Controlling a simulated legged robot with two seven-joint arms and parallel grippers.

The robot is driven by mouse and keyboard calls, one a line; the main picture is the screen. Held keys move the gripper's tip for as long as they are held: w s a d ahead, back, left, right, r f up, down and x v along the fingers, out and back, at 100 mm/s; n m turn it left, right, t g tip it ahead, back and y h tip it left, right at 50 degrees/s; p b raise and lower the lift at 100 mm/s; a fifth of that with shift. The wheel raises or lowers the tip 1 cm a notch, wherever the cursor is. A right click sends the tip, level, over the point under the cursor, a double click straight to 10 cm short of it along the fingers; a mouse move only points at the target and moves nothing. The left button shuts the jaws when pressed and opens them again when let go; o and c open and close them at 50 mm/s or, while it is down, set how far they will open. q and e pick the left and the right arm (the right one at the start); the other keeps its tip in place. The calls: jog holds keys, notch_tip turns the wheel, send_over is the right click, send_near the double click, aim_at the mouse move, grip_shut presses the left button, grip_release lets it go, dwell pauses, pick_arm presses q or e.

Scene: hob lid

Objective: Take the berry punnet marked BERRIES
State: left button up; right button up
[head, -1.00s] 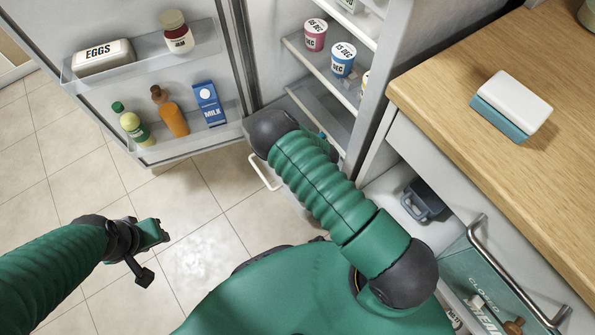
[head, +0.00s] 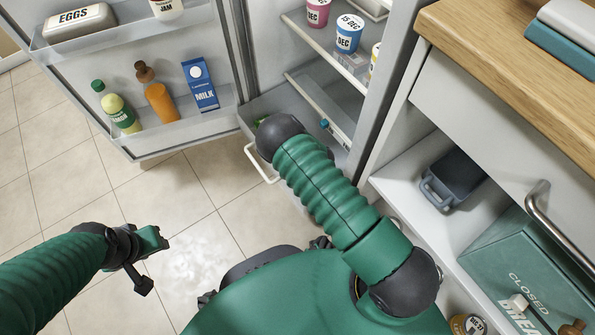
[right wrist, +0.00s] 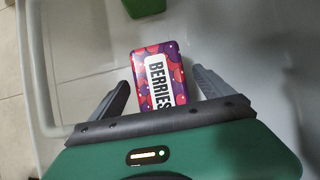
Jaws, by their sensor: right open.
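The berry punnet (right wrist: 158,75), a purple and red box with a white BERRIES label, lies in the pale bin (right wrist: 235,55) in the right wrist view. My right gripper (right wrist: 164,76) is open, with one grey finger on each side of the punnet's near part. I cannot tell whether the fingers touch it. In the head view my right arm reaches down to the fridge's lower drawer (head: 262,165), and its gripper and the punnet are hidden. My left gripper (head: 148,262) hangs over the floor at the left, away from the fridge; its jaw state is unclear.
A green item (right wrist: 145,6) lies beyond the punnet. The open fridge door (head: 135,70) holds eggs, bottles and a milk carton (head: 201,86). Dated tubs (head: 350,33) stand on a shelf above. A cabinet with a grey-blue container (head: 452,180) is at the right.

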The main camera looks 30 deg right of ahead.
jog(key=b+x, duration=0.1)
jog(key=x, duration=0.2)
jog(key=shift+s+f+b, duration=0.1)
jog(key=shift+f+b, duration=0.25)
jog(key=shift+b, duration=0.05)
jog(key=shift+r, duration=0.25)
pick_arm(q)
jog(key=x, duration=0.2)
jog(key=shift+s+f, duration=0.2)
jog(key=shift+f, duration=0.3)
pick_arm(e)
jog(key=shift+c, duration=0.4)
